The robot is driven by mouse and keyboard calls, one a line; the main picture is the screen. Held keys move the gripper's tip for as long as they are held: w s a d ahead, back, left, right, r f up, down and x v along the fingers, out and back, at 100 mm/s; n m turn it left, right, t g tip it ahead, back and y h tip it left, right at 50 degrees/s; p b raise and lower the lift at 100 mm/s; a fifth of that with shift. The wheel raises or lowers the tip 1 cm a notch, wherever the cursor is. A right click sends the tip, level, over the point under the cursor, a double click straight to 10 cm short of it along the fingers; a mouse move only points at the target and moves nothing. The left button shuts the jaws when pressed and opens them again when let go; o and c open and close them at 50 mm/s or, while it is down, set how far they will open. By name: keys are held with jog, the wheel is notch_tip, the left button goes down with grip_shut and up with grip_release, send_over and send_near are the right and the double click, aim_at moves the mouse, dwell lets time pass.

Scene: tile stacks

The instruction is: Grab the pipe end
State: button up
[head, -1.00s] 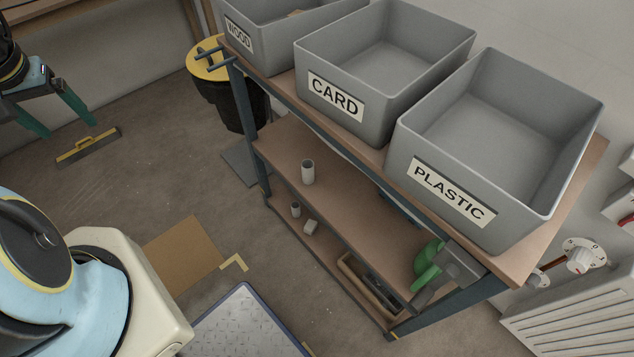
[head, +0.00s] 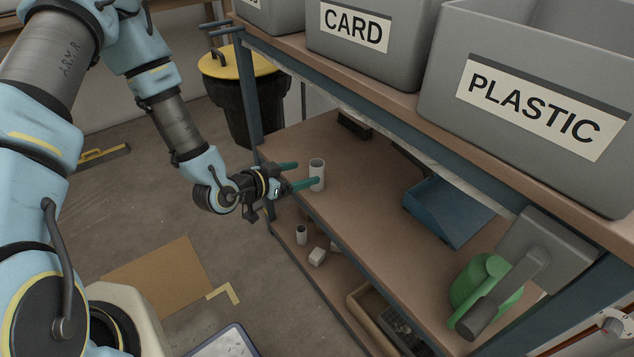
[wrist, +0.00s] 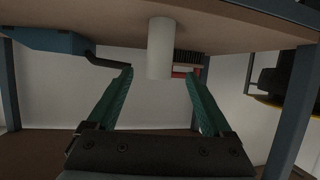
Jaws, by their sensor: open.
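The pipe end, a short pale grey open tube (head: 317,175), stands upright near the left front edge of the middle shelf (head: 365,215). My gripper (head: 306,174) is open and level with the shelf, its green fingers reaching in over the front edge towards the tube. In the wrist view, which appears upside down, the tube (wrist: 160,48) lies between the lines of the two fingertips (wrist: 160,73), with a gap on each side. Nothing is held. Whether the tips have passed the tube's near side is hard to tell.
A blue dustpan-like tray (head: 447,210) and a green object (head: 484,285) stand further right on the same shelf. A smaller tube (head: 301,234) and a pale block (head: 317,256) sit on the shelf below. The PLASTIC bin (head: 530,95) and CARD bin (head: 375,35) are above.

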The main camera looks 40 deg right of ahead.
aim_at(311, 170)
jog(key=x, duration=0.4)
jog(key=shift+d, duration=0.1)
jog(key=shift+x, duration=2.65)
jog(key=shift+r, duration=0.1)
grip_shut()
jog(key=shift+r, duration=0.1)
